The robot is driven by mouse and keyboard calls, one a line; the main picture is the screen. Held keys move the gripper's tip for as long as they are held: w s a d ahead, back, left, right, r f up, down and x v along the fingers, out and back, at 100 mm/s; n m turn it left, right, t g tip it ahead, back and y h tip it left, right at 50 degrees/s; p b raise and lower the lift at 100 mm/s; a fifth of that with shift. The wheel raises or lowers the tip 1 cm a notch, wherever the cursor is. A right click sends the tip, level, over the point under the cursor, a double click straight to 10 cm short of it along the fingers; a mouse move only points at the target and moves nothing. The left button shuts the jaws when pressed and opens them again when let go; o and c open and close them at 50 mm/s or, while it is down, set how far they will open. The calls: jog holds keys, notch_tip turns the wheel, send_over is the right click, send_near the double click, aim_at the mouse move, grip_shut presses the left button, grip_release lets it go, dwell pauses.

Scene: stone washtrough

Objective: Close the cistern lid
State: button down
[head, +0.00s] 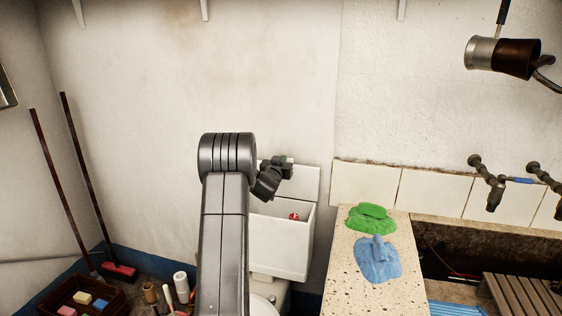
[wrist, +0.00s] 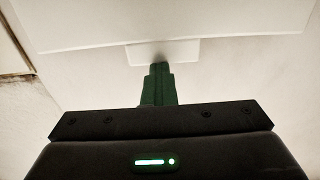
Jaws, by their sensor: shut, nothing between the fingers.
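The white cistern (head: 280,245) stands against the wall, its top open, with a small red part (head: 294,216) visible inside. Its white lid (head: 307,183) stands raised at the back, partly hidden by my gripper. In the wrist view the lid (wrist: 170,20) fills the top, with a small tab (wrist: 185,50) at its edge. My gripper (head: 286,159) is at the lid's top edge. In the wrist view its green fingers (wrist: 160,70) are shut with nothing between them, and their tips overlap the tab. I cannot tell whether they touch it.
A speckled stone counter (head: 350,285) with a green cloth (head: 370,216) and a blue cloth (head: 379,260) lies right of the cistern. Taps (head: 490,185) and a metal lamp (head: 500,54) are further right. Brooms (head: 85,180) and a crate (head: 85,298) are at the left.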

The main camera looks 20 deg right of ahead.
jog(key=shift+w+f, duration=0.15)
jog(key=shift+f, duration=0.05)
dwell(0.7)
jog(key=c, duration=1.8)
grip_release()
jog(key=shift+a, duration=0.1)
jog(key=o, duration=0.8)
jog(key=shift+f+b, duration=0.35)
jog(key=shift+f, duration=0.15)
jog(key=o, duration=0.8)
jog(key=shift+a+f, duration=0.25)
jog(key=shift+a, duration=0.05)
jog(key=shift+c, duration=0.2)
jog(key=shift+o, duration=0.6)
jog(key=shift+s+d+f+b, duration=0.1)
jog(key=shift+s+f+b, duration=0.15)
jog(key=shift+f+b, duration=0.25)
jog(key=r+b+v, duration=0.1)
jog(key=b+v, duration=0.3)
jog(key=v, duration=0.9)
jog(key=shift+s+r, duration=0.35)
